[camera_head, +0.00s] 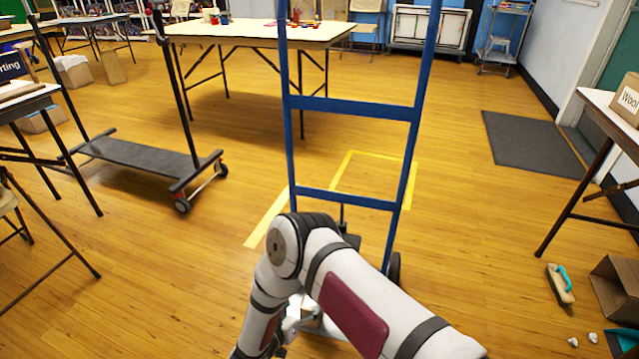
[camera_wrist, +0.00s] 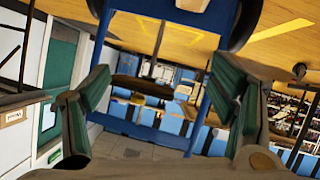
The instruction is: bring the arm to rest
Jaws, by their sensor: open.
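My arm (camera_head: 350,290), white with dark bands and a maroon panel, is bent at the bottom centre of the head view. Its far end points down at the lower edge, and my gripper is mostly hidden there behind the arm. In the wrist view my gripper (camera_wrist: 163,75) shows two green-padded fingers spread wide apart, with nothing held between them. The wrist view is turned over, with the floor at the top. A blue hand truck (camera_head: 355,106) stands upright just beyond the arm. Its blue frame (camera_wrist: 148,133) also shows beyond the fingers; I cannot tell the exact gap.
A wheeled rack (camera_head: 140,155) stands left, and a long table (camera_head: 255,35) behind. At right are a side table (camera_head: 610,105), a dark mat (camera_head: 535,148), an open cardboard box (camera_head: 615,285) and a brush-like tool (camera_head: 560,284) on the floor. Wooden floor is clear left of the arm.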

